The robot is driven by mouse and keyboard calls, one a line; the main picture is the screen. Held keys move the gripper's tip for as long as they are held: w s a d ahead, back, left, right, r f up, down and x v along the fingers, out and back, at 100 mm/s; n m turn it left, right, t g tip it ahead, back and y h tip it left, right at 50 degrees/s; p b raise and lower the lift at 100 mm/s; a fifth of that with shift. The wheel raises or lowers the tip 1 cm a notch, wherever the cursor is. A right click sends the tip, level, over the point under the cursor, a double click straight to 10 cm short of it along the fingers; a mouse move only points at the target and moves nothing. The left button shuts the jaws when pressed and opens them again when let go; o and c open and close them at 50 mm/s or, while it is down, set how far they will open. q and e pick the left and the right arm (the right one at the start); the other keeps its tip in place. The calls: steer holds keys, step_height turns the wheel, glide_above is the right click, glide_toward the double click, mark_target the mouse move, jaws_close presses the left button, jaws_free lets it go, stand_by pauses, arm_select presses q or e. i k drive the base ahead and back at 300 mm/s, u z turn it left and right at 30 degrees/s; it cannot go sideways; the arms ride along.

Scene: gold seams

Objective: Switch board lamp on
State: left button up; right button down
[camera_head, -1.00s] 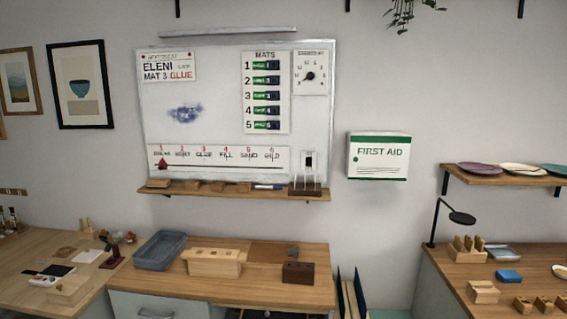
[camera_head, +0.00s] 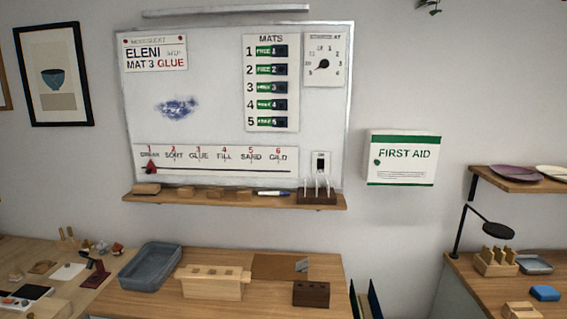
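The board lamp (camera_head: 226,11) is a slim grey bar mounted above the whiteboard (camera_head: 215,85); no glow shows on it. A small white plate with a dark switch (camera_head: 320,162) sits at the lower right of the whiteboard, just above a dark holder (camera_head: 317,196) with several pale upright sticks. The holder stands in front of the plate's lower edge. The switch's position is too small to tell. Neither of my grippers shows in the head view.
A wooden ledge (camera_head: 235,202) under the board carries several wooden blocks and a marker (camera_head: 273,193). Below, a bench holds a grey tray (camera_head: 152,265), a wooden box (camera_head: 212,283) and a dark block (camera_head: 311,294). A first aid box (camera_head: 403,158) hangs at the right.

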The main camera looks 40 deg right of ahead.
mark_target(321, 162)
steer(key=z, duration=0.25)
steer(key=i, duration=0.55)
steer(key=z, duration=0.45)
